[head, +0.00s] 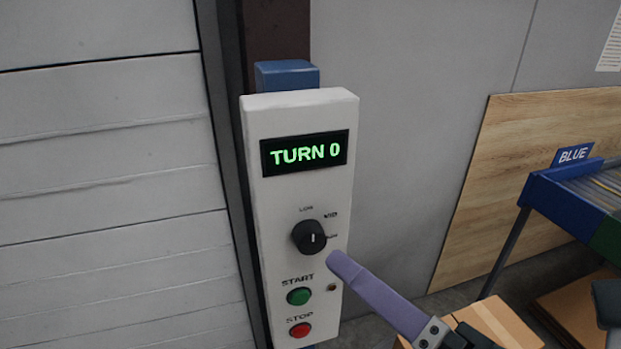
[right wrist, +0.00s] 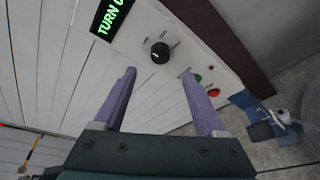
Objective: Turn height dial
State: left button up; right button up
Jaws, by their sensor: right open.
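The black height dial (head: 309,237) is on the white control panel (head: 290,195), below a display (head: 304,153) reading "TURN 0" in green. Its white mark looks near vertical. Small labels sit above and right of it; "LOW" and "MID" are legible, the third is blurred. My right gripper (head: 338,262) has purple fingers and reaches in from the lower right, with a fingertip just below and right of the dial. In the right wrist view the fingers (right wrist: 158,74) are spread apart and empty, with the dial (right wrist: 159,53) beyond the gap between them, apparently not touched. My left gripper is out of view.
A green START button (head: 299,296) and a red STOP button (head: 300,330) sit under the dial. A grey slatted door (head: 110,190) is left of the panel. At right are a wooden board (head: 520,150), a blue-signed conveyor (head: 565,195) and cardboard boxes (head: 500,325).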

aim_at(314, 243)
jog(key=x, duration=0.8)
jog(key=shift+w+a, duration=0.15)
jog(key=shift+c, duration=0.2)
grip_shut()
